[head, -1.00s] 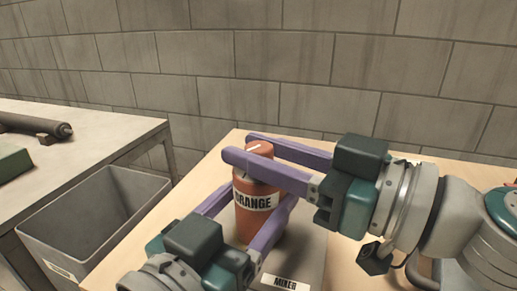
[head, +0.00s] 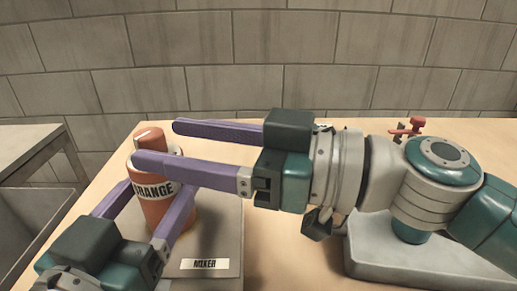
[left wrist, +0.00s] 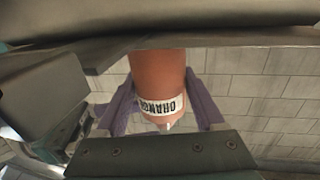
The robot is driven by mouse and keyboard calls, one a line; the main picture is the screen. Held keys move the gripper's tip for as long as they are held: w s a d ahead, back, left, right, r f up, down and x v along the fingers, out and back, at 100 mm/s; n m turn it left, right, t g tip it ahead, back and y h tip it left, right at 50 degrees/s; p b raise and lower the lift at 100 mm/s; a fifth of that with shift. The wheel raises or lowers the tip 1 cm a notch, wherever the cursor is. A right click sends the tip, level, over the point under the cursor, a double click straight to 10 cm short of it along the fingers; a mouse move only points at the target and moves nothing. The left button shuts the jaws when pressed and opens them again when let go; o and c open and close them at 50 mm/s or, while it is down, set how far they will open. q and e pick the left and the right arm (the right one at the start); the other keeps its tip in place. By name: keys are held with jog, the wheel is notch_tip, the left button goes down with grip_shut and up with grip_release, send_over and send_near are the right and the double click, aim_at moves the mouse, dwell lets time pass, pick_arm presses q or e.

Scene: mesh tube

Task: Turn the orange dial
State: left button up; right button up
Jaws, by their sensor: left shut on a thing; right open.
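The orange canister (head: 158,212) stands upright on the grey mixer base and carries a white band reading "ORANGE". The orange dial (head: 149,138), with a white mark, is on its top. My left gripper (head: 160,192) is shut on the canister's body, a finger on each side. In the left wrist view the canister (left wrist: 158,75) shows upside down between the purple fingers. My right gripper (head: 158,143) is open at dial height. Its near finger crosses in front of the dial's lower part, and its far fingertip lies just right of the dial. I cannot tell whether either touches it.
The mixer base (head: 222,237) with its "MIXER" label sits on a light table (head: 290,255). A grey device (head: 415,262) with a red-handled part (head: 415,124) stands at the right. A grey bin (head: 25,235) and another table (head: 25,143) are at the left. A block wall is behind.

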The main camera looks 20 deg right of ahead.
jog(key=v, duration=0.8)
jog(key=shift+s+d, duration=0.15)
jog(key=shift+d, duration=0.05)
pick_arm(q)
jog(key=o, duration=1.5)
jog(key=shift+s, duration=0.15)
